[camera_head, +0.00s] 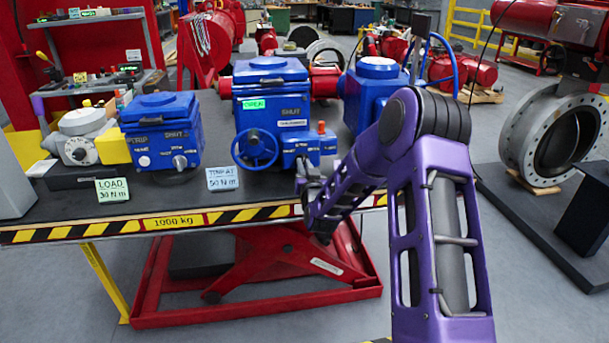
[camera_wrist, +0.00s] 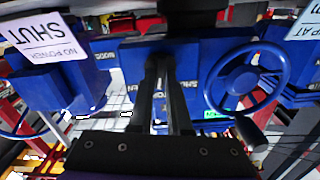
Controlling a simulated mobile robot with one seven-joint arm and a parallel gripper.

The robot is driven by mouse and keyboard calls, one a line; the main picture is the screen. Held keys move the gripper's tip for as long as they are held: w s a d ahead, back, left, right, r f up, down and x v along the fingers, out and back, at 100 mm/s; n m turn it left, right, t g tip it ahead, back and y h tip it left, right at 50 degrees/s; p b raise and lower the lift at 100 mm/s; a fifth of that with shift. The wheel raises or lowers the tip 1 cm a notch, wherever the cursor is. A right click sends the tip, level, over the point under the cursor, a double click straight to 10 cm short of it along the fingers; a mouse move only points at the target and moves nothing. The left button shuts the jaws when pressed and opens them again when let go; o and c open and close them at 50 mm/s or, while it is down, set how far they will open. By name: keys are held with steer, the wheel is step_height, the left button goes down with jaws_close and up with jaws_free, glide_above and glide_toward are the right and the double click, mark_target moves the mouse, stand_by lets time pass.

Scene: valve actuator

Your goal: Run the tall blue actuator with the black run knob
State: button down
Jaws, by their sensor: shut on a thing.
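The tall blue actuator (camera_head: 262,115) stands on the bench in the middle of the head view. Its upper window shows a green OPEN field (camera_head: 254,103). A blue handwheel (camera_head: 255,148) is on its front, also seen in the wrist view (camera_wrist: 228,101). A smaller blue control box (camera_head: 308,148) with a red-topped part (camera_head: 321,127) juts out at its right. My gripper (camera_head: 304,174) is at the front of this box. In the wrist view my gripper's fingers (camera_wrist: 162,64) point at the blue face and are shut on the black run knob, which they largely hide.
A squat blue actuator (camera_head: 161,135) and a grey-yellow unit (camera_head: 85,137) stand to the left. Another blue actuator (camera_head: 365,95) stands behind my arm at the right; a SHUT NO POWER card (camera_wrist: 42,42) shows in the wrist view. Cards (camera_head: 112,190) lie along the bench's striped front edge (camera_head: 100,227).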

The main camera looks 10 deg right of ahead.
steer(key=shift+f+n+b, duration=0.1)
steer(key=shift+n+b, duration=0.75)
steer(key=shift+n, duration=0.05)
steer(key=c, duration=0.9)
jaws_free()
steer(key=shift+o, duration=0.2)
steer(key=s, duration=1.7)
steer(key=shift+s, duration=0.25)
